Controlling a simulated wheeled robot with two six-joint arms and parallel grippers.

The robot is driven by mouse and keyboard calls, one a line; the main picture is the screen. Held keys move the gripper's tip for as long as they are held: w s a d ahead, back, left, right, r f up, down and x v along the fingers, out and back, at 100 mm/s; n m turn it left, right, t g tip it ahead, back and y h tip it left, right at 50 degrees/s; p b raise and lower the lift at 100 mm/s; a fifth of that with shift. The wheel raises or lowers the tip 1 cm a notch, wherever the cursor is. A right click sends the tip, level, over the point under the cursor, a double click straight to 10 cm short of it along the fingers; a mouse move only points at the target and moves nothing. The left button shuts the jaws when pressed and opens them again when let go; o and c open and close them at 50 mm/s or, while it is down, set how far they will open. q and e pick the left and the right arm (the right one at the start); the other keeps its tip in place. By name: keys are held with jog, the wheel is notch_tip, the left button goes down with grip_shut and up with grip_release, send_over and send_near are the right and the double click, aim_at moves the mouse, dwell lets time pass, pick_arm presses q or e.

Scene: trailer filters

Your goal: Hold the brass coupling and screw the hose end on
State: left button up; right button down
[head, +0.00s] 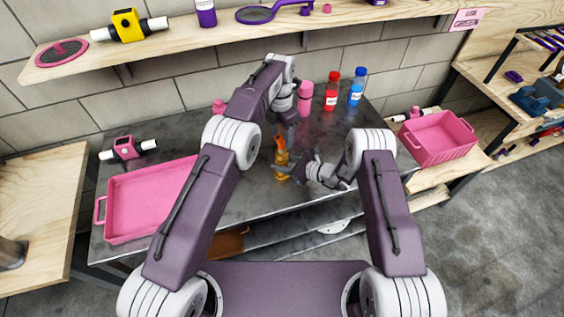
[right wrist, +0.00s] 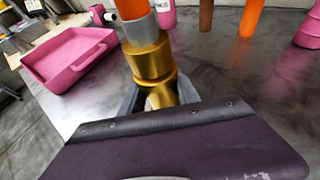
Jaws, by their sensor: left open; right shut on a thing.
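The brass coupling (head: 282,174) stands upright near the middle of the dark bench. In the right wrist view the coupling (right wrist: 149,62) is stepped and gold. My right gripper (head: 283,170) is shut around its lower part; its grey fingers (right wrist: 157,98) show on both sides. The orange hose (right wrist: 134,8) rises above the coupling, with a grey collar (right wrist: 140,28) at its end that appears to sit on the coupling's top. Whether it is threaded I cannot tell. My left gripper (head: 290,128) is open beside the orange hose (head: 280,143), pointing down; its fingertips are partly hard to see.
A pink tray (head: 150,190) lies at the bench's left and a pink crate (head: 437,138) stands at the right. A pink bottle (head: 305,98), a red bottle (head: 332,90) and a blue bottle (head: 357,87) stand at the back. A wooden shelf (head: 230,40) runs above the bench.

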aim_at(281, 151)
pick_arm(q)
jog(key=shift+f, duration=0.1)
notch_tip(281, 151, down, 8)
jog(key=shift+r, duration=0.1)
dwell(0.6)
jog(key=shift+c, duration=0.3)
